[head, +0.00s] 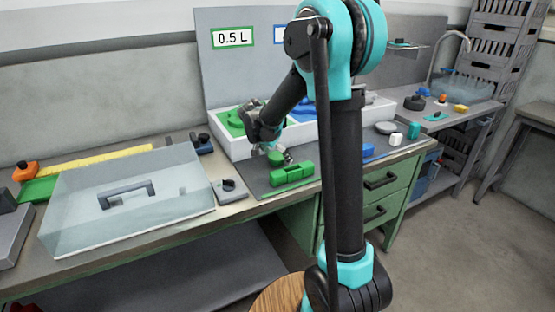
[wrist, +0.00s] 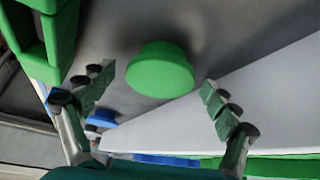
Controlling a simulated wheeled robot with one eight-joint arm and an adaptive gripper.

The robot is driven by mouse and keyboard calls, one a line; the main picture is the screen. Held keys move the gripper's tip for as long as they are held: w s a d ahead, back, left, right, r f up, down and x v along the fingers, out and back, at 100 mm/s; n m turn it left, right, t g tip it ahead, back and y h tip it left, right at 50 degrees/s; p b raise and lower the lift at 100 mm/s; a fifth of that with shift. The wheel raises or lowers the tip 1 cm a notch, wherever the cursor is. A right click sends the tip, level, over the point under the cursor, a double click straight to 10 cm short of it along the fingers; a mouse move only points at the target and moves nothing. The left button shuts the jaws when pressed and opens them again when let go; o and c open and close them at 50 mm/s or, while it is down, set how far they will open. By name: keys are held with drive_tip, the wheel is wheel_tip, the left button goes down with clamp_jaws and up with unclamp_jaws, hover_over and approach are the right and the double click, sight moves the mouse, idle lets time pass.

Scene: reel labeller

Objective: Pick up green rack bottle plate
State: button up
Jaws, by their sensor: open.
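A green rounded piece (head: 275,157) lies on the grey mat (head: 262,187), beside a green rack-like block (head: 292,174). In the wrist view the rounded green piece (wrist: 160,70) shows between my two fingers, slightly ahead of them, with a gap on each side. The green block also shows at the upper left of the wrist view (wrist: 52,40). My gripper (wrist: 158,77) is open and empty. In the head view my gripper (head: 264,149) is over the mat at the green piece, partly hidden by my own arm. I cannot tell which green piece is the bottle plate.
A white divided tray (head: 240,148) holding green and blue parts stands behind the mat, close to my gripper. A clear case (head: 128,203) with a grey handle stands left. A small grey device (head: 230,190) sits left of the mat. A blue part (head: 369,150) lies right.

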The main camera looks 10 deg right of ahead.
drive_tip(key=shift+w+d+f, duration=0.1)
drive_tip(key=shift+d+f, duration=0.05)
drive_tip(key=shift+f, duration=0.1)
drive_tip(key=shift+c, duration=0.6)
drive_tip(key=c, duration=1.2)
